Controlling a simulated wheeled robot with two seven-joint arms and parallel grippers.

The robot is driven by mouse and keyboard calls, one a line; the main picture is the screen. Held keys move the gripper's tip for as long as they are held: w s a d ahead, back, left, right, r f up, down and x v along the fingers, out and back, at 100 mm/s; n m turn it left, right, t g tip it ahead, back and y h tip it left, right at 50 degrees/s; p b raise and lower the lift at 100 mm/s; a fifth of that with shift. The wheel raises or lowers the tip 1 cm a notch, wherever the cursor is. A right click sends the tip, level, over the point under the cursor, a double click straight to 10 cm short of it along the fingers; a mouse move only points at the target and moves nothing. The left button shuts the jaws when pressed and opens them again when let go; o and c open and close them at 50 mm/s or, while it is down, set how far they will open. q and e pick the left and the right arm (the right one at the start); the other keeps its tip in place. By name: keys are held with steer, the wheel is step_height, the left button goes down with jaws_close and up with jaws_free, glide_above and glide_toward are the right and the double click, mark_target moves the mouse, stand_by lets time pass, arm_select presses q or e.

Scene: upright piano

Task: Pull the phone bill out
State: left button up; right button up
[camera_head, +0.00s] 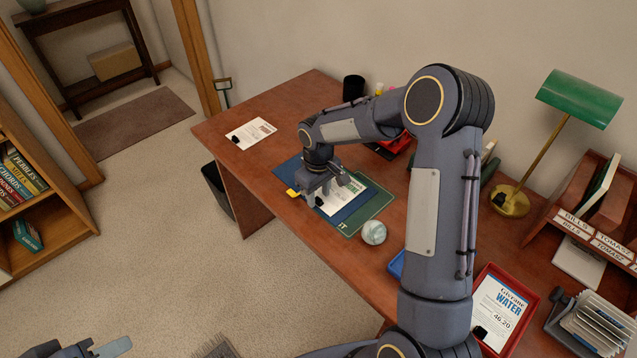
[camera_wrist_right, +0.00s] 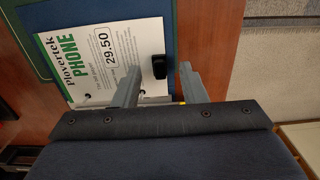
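The phone bill (camera_wrist_right: 98,58) is a white sheet with green "Plovertek PHONE" print and 29.50. It lies on a dark blue sheet or folder (camera_wrist_right: 105,8), over a green mat (camera_head: 372,217). In the head view the bill (camera_head: 333,204) is partly hidden by my right gripper (camera_head: 320,194). A black clip (camera_wrist_right: 159,67) sits at the bill's edge. In the right wrist view my right gripper (camera_wrist_right: 158,74) is open, its fingertips on either side of the clip; I cannot tell whether they touch it. My left gripper (camera_head: 85,348) is partly visible at the bottom left, away from the desk.
A marbled ball (camera_head: 374,232) rests by the mat's near corner. Another clipped paper (camera_head: 251,133) lies at the desk's far left. A red tray (camera_head: 533,304) with a water bill, a green lamp (camera_head: 579,99) and a letter rack (camera_head: 594,212) stand right. A dark bin (camera_head: 214,188) is beside the desk.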

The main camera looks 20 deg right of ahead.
steer(key=shift+f, duration=0.45)
steer(key=shift+c, duration=0.2)
steer(key=c, duration=0.7)
jaws_close()
